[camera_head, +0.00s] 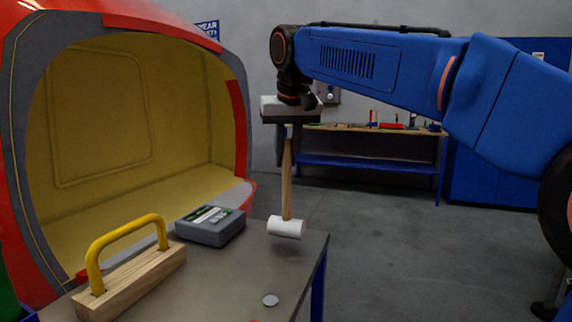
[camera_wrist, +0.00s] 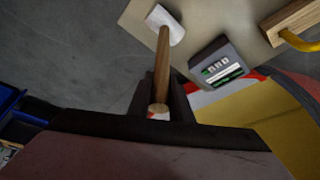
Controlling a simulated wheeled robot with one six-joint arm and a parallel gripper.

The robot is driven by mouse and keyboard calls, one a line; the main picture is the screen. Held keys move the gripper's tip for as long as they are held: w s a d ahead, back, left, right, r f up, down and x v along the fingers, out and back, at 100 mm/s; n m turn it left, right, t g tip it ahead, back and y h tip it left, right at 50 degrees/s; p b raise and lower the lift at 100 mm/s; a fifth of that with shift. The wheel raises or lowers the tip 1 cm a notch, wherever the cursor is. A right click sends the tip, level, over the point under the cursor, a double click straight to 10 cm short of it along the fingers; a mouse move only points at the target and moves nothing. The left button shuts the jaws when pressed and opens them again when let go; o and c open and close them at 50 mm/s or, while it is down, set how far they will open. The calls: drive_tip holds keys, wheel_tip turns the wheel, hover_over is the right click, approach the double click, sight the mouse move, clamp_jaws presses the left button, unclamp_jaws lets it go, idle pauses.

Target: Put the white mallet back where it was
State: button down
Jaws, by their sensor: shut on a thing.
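The white mallet has a white cylindrical head (camera_head: 287,228) and a wooden handle (camera_head: 287,180). It hangs head down from my gripper (camera_head: 288,130), which is shut on the upper end of the handle. In the head view the head shows in front of the far right part of the grey table (camera_head: 225,275); I cannot tell whether it touches the top. In the wrist view my gripper (camera_wrist: 160,100) holds the handle end between its two dark fingers, and the white head (camera_wrist: 164,24) is at the far end over the table edge.
The red nosecone with yellow inside (camera_head: 110,120) stands at left. A blue workbench (camera_head: 370,165) stands behind.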

drive_tip(key=shift+f, duration=1.1)
drive_tip(key=c, duration=1.6)
unclamp_jaws()
drive_tip(key=v, duration=1.2)
